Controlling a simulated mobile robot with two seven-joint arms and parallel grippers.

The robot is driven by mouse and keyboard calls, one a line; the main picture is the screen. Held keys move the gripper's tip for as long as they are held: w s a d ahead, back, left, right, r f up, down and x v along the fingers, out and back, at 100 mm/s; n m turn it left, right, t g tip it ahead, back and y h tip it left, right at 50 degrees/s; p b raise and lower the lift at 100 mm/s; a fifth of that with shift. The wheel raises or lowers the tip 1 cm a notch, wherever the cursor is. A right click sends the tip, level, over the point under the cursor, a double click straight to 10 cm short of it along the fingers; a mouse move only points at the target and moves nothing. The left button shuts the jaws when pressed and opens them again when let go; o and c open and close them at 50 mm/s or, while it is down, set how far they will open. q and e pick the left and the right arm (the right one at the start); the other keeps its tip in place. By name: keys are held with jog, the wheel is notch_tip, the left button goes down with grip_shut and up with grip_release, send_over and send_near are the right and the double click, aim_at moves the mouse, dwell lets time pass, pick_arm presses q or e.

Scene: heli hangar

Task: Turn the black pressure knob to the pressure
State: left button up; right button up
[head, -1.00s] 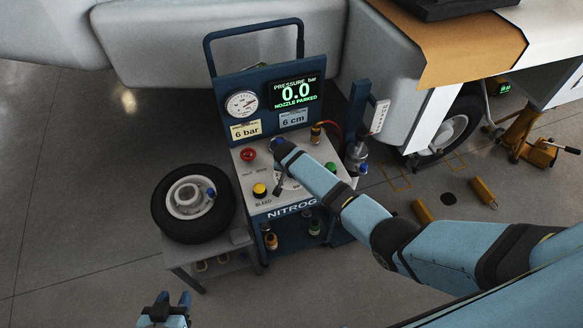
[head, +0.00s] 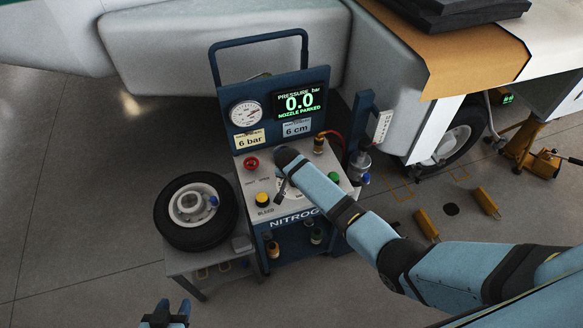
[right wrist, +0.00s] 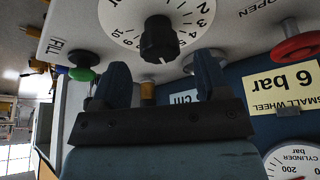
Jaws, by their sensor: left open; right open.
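The black pressure knob (right wrist: 159,42) sits in the middle of a white numbered dial (right wrist: 196,14) in the right wrist view. My right gripper (right wrist: 161,62) is open, with one finger to either side of the knob's near end. I cannot tell how far the fingertips are from the panel, and neither appears to touch the knob. In the head view my right arm hides the knob and most of the dial. The display (head: 299,102) reads PRESSURE bar 0.0, NOZZLE PARKED. My left gripper (head: 166,308) is open and empty at the bottom edge.
The panel also has a red knob (head: 251,163), a yellow BLEED button (head: 262,199) and a green button (head: 333,178). A wheel (head: 196,211) lies on a stand left of the cart. Floor at left is clear.

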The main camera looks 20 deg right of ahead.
jog(key=v, duration=1)
jog(key=shift+r, duration=0.3)
jog(key=shift+s+a, duration=0.1)
